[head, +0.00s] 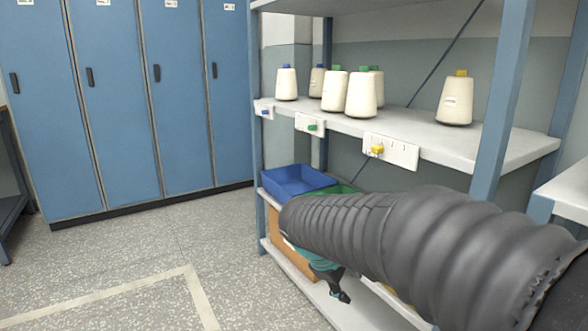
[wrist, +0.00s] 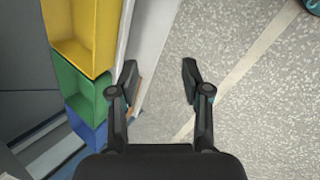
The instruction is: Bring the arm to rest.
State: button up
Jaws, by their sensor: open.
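My arm (head: 380,235), in a dark ribbed sleeve, reaches across the lower right of the head view in front of the shelf unit. In the wrist view my gripper (wrist: 159,82) is open with nothing between its fingers. Speckled floor shows between and beyond them. The left finger is seen over the edge of the lower shelf, beside the trays; I cannot tell how far above. In the head view the sleeve hides much of the lower shelf.
A blue tray (head: 297,179), a green tray (wrist: 80,92) and a yellow tray (wrist: 88,30) stand on the lower shelf. Several cream bobbins (head: 362,95) stand on the upper shelf. Blue lockers (head: 110,100) line the back left. Open floor (head: 150,250) lies left of the shelves.

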jog(key=s+d+m+t+y, duration=0.1)
jog(key=s+m, duration=0.4)
jog(key=s, duration=0.5)
jog(key=s+d+m+t+y, duration=0.1)
jog(key=s+d+m+y, duration=0.2)
jog(key=s, duration=0.7)
jog(key=m+y, duration=0.1)
jog(key=m, duration=0.1)
jog(key=shift+s+d+r+m, duration=0.15)
jog(key=shift+d+r+m, duration=0.1)
jog(key=shift+d+m, duration=0.1)
jog(key=shift+c, duration=0.6)
dwell(0.8)
